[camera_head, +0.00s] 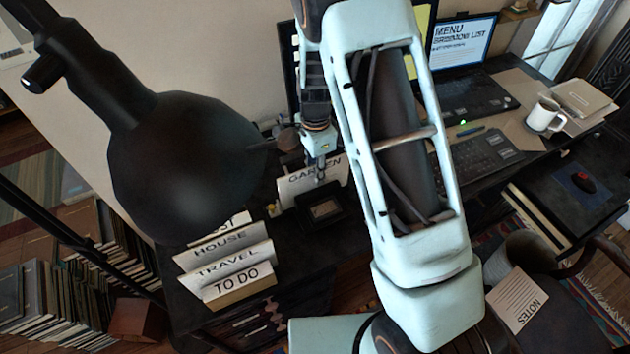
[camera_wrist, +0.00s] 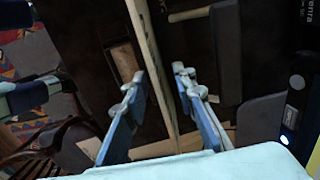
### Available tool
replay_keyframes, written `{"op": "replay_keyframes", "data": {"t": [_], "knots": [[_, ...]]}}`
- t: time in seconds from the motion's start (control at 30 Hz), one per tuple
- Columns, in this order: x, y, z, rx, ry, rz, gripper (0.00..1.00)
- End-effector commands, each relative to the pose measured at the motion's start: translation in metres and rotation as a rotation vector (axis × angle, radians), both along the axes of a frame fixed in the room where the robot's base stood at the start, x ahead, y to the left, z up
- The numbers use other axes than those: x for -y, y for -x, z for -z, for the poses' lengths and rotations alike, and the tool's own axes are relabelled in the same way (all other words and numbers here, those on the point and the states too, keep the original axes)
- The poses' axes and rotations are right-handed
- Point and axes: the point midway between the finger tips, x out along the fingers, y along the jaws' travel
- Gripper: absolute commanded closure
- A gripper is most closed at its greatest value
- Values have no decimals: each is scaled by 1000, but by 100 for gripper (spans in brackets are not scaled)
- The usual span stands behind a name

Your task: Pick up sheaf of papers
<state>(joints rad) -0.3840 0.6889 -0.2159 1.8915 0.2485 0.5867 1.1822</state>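A white upright sheaf of papers labelled GARDEN (camera_head: 298,184) stands on the dark desk in the head view. My gripper (camera_head: 320,178) points down at its top edge. In the wrist view the sheaf (camera_wrist: 158,55) shows edge-on as a thin pale strip. My gripper (camera_wrist: 160,88) is open there, one finger on each side of the strip, with gaps visible. More labelled sheafs, TO DO (camera_head: 238,284), TRAVEL (camera_head: 227,264) and HOUSE (camera_head: 222,240), lean in a row at left. The sheet behind HOUSE is mostly hidden by the black lamp.
A black lamp (camera_head: 190,165) hangs large at left. A small dark tray (camera_head: 345,212) sits in front of the GARDEN sheaf. A laptop (camera_head: 465,65), a keyboard (camera_head: 480,160) and a white mug (camera_head: 543,117) stand at right. A NOTES paper (camera_head: 515,298) lies lower right.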

Motion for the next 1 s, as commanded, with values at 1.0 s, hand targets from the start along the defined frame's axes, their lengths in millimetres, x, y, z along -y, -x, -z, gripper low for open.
{"op": "replay_keyframes", "data": {"t": [1.0], "knots": [[0,0,5,0,0,0,100]]}}
